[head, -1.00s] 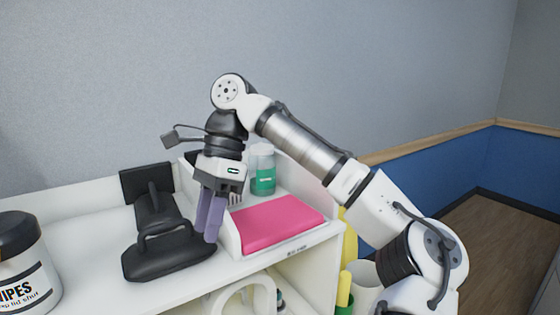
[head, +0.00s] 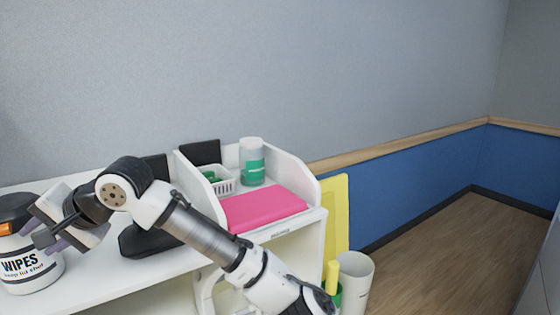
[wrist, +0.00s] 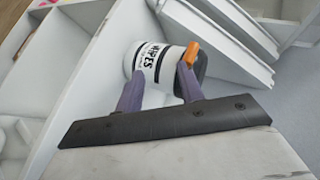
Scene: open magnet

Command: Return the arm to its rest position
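My arm reaches leftward across the head view, and my gripper (head: 48,230) is at the left, in front of the wipes canister. In the wrist view, its two purple fingers (wrist: 160,80) stand apart with nothing held between them. The white wipes canister (head: 32,272) has a black lid and stands on the white counter. It also shows beyond the fingers in the wrist view (wrist: 148,62), partly hidden by them.
A black object (head: 148,243) on the white counter (head: 100,293) is partly hidden behind my arm. A pink pad (head: 262,208), a green-labelled bottle (head: 252,168) and a white basket (head: 222,184) are on the right shelf. A white bin (head: 355,280) stands at lower right.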

